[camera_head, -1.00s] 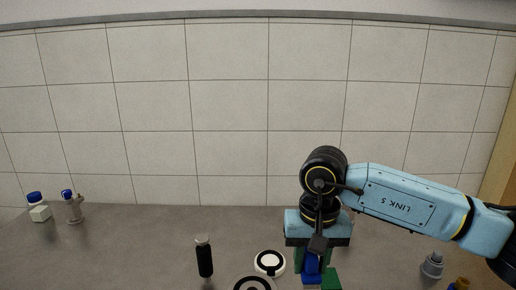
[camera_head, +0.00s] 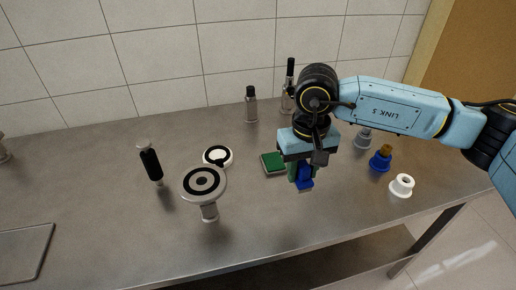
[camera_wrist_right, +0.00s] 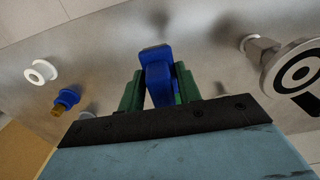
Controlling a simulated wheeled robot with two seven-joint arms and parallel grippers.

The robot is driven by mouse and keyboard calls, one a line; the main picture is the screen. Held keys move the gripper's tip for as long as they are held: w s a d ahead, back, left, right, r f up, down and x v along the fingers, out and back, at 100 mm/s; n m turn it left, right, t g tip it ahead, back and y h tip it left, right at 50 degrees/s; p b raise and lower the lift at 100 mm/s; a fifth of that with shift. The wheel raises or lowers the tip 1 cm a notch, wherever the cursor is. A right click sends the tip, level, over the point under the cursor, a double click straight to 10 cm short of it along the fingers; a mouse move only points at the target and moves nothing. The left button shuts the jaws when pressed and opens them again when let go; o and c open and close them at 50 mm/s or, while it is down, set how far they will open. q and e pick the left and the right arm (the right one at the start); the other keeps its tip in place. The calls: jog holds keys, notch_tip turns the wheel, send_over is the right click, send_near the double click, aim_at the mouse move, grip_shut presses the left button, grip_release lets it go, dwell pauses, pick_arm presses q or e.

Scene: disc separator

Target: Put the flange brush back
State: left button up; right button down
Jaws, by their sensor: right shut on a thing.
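My right gripper (camera_head: 301,172) reaches in from the right, pointing down over the table. Its green fingers are shut on a blue object, taken as the flange brush (camera_head: 305,182). The right wrist view shows the blue piece (camera_wrist_right: 156,75) between the fingers (camera_wrist_right: 160,92); its far end is hidden. I cannot tell whether it touches the table. A green pad (camera_head: 272,162) lies just left of the gripper. My left gripper is not in view.
Bottles (camera_head: 250,105) stand behind. A blue piece with brown top (camera_head: 380,159), a white ring fitting (camera_head: 401,186) and a grey fitting (camera_head: 363,139) are right. The front middle is clear.

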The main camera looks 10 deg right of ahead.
jog(key=w+f+m, duration=0.1)
jog(key=f, duration=0.3)
jog(key=w+a+f+m+b, duration=0.1)
jog(key=f+m, duration=0.1)
jog(key=f, duration=0.3)
jog(key=w+a+f+m+b, duration=0.1)
jog(key=f, duration=0.4)
jog(key=shift+b, duration=0.3)
jog(key=shift+f, duration=0.2)
jog(key=c, duration=1)
grip_release()
jog(key=shift+o, duration=0.2)
